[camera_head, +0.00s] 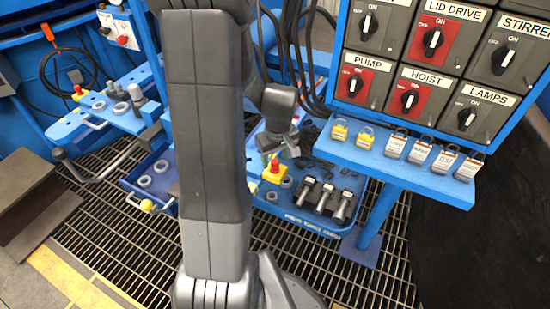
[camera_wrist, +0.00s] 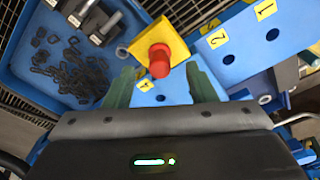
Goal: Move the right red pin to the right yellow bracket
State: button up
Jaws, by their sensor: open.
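A red pin (camera_wrist: 159,60) with a round head stands on a yellow square block (camera_wrist: 177,37) in the wrist view. In the head view the same red pin (camera_head: 275,164) and yellow block (camera_head: 270,177) show at the middle, by the blue tray. My gripper (camera_wrist: 159,72) is open, with its two green fingers apart at either side of the red pin; I cannot tell how far above it they are. In the head view my gripper (camera_head: 287,152) is partly hidden. Another red pin (camera_head: 77,88) with yellow around it shows on the left blue shelf.
A blue tray (camera_head: 305,222) holds black tools and dark chain links. A blue plate (camera_wrist: 235,55) with holes and number labels lies beside the yellow block. A switch panel (camera_head: 435,70) and a shelf with padlocks (camera_head: 393,160) stand at the right. Grating (camera_head: 120,220) covers the floor.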

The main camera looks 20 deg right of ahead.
notch_tip(320, 180, up, 12)
jog(key=s+p, duration=0.1)
jog(key=p, duration=0.2)
jog(key=shift+s, duration=0.25)
jog(key=shift+d, duration=0.1)
jog(key=f+b, duration=0.1)
jog(key=f, duration=0.3)
jog(key=w+f+b, duration=0.1)
jog(key=f, duration=0.4)
jog(key=f+b, duration=0.2)
jog(key=f, duration=0.3)
jog(key=shift+w, duration=0.3)
jog(key=shift+w+r+p, duration=0.1)
jog(key=shift+r+p, duration=0.55)
jog(key=shift+r, duration=0.15)
jog(key=shift+r+p, duration=0.45)
jog(key=shift+r, duration=0.15)
